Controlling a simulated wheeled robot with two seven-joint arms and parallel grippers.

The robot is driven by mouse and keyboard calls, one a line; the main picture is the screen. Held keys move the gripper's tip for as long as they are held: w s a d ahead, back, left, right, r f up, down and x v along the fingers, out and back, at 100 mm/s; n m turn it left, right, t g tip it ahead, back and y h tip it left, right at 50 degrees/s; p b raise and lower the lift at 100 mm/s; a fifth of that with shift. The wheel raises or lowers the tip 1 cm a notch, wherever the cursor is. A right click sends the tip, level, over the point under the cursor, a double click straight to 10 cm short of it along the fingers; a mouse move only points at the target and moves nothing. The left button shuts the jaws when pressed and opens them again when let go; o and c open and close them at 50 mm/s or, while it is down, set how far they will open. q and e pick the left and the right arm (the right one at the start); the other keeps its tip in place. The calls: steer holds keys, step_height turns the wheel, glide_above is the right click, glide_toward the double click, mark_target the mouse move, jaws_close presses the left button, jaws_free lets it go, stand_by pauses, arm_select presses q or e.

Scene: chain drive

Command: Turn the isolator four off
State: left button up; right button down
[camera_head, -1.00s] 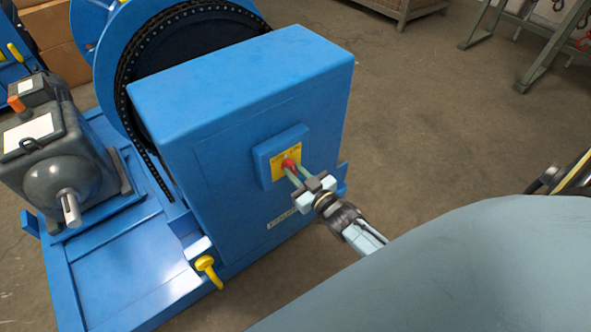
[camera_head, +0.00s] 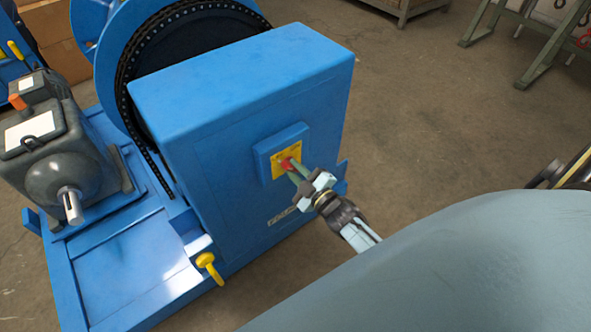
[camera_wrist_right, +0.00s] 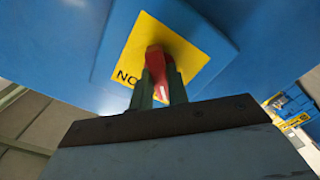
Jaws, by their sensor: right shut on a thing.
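The isolator is a red handle (camera_head: 287,164) on a yellow plate (camera_head: 278,169). Its raised blue box is on the side of the large blue housing (camera_head: 240,110). My right gripper (camera_head: 294,171) reaches it from the lower right and is shut on the red handle. In the right wrist view the handle (camera_wrist_right: 155,62) sits between the fingers (camera_wrist_right: 158,90), tilted against the yellow plate (camera_wrist_right: 185,52). Letters like "NO" show left of the handle; other lettering is hidden or too small. No isolator number can be read. My left gripper is not in view.
A grey gearbox (camera_head: 65,150) with a bare shaft stands on the blue base (camera_head: 125,270) at left. A chain wheel (camera_head: 130,75) is behind the housing. A yellow handle (camera_head: 208,266) sticks out at the base's front edge. Open floor (camera_head: 440,120) lies to the right.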

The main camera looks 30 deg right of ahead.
mark_target(294, 169)
stand_by(0.4)
steer(key=c, duration=1.4)
jaws_free()
steer(key=shift+o, duration=0.2)
